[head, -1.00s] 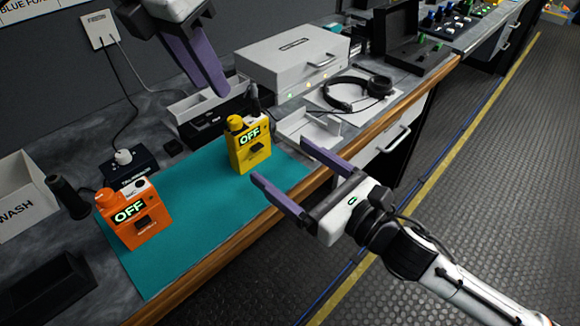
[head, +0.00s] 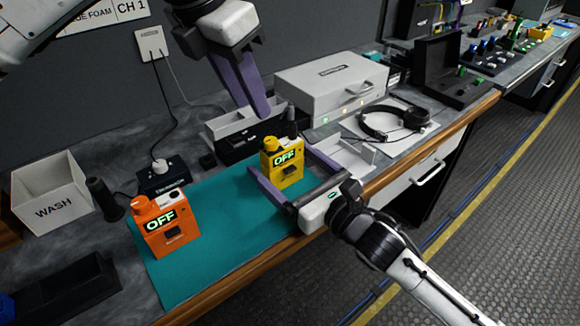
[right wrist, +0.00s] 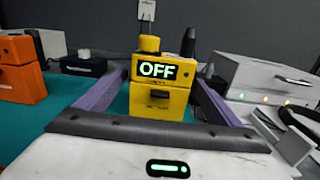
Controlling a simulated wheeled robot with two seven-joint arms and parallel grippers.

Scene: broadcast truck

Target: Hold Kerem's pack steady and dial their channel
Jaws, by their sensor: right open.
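A yellow pack (head: 288,172) with a knob on top and an antenna stands upright on the teal mat (head: 222,205); its display reads OFF. It also shows in the right wrist view (right wrist: 160,103); the small print under its display is too small to read. An orange pack (head: 163,235), also reading OFF, stands at the mat's left. My right gripper (head: 281,163) is open, a finger on each side of the yellow pack, with no clear contact. My left gripper (head: 252,108) hangs above and behind the yellow pack, fingers downward; their gap is unclear.
A white WASH bin (head: 57,205) and a dark power box (head: 165,178) stand on the left. A silver case (head: 330,90), headphones (head: 395,122) and a white tray (head: 345,155) lie to the right. The mat between the packs is clear.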

